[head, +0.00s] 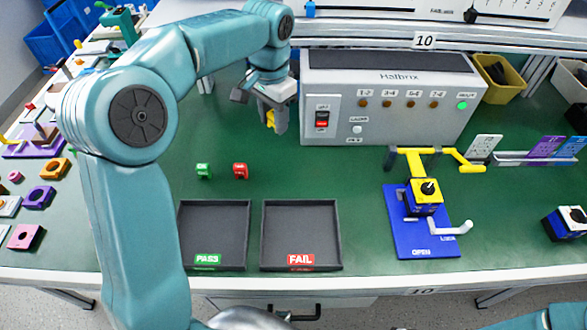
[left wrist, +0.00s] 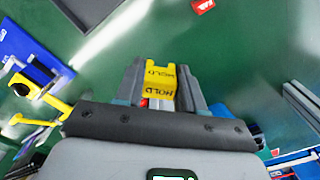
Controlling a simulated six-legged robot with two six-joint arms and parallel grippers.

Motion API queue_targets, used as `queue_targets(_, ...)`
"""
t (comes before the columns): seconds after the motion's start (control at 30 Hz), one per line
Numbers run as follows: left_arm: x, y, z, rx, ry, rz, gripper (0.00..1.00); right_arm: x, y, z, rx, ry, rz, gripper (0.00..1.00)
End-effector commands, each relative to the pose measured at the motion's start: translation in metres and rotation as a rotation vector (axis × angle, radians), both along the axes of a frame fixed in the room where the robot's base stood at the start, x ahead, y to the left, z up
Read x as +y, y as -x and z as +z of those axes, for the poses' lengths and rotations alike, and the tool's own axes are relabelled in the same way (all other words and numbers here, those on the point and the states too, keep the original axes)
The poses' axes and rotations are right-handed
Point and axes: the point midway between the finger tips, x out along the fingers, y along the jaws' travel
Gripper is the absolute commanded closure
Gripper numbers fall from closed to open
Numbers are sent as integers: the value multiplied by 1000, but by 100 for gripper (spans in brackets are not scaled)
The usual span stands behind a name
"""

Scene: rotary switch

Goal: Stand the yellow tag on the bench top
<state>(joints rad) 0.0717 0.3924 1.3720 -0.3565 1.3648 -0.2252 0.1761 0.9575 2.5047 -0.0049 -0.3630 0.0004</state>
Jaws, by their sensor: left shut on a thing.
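The yellow tag (head: 270,118) is held between the fingers of my left gripper (head: 275,116), above the green bench top (head: 330,178) just left of the grey test box. In the left wrist view the yellow tag (left wrist: 156,78) shows the word HOLD on two faces, with the dark fingers of my left gripper (left wrist: 159,88) shut on its sides. In the head view the tag is small and partly hidden by the fingers. The gap between tag and bench is hard to judge. My right gripper is out of view.
A green tag (head: 203,171) and a red tag (head: 240,171) stand on the bench. Black PASS (head: 214,228) and FAIL (head: 301,228) trays lie in front. The grey test box (head: 395,112) stands right of my gripper. A blue fixture (head: 408,243) is at right. Bench between them is clear.

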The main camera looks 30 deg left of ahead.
Motion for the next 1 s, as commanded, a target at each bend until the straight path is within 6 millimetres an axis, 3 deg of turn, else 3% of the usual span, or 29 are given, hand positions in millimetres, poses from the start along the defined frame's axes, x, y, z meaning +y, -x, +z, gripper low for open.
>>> queue_targets(0.1,1,2,-40,7,0,0,90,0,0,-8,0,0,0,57)
queue_targets(0.4,2,2,-118,5,0,-1,90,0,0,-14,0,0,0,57)
queue_targets(0.63,2,2,-142,3,0,-1,90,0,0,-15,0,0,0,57)
queue_targets(0.8,2,2,-170,5,0,-2,90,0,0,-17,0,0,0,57)
queue_targets(1.0,2,1,-177,1,0,-1,90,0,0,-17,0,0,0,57)
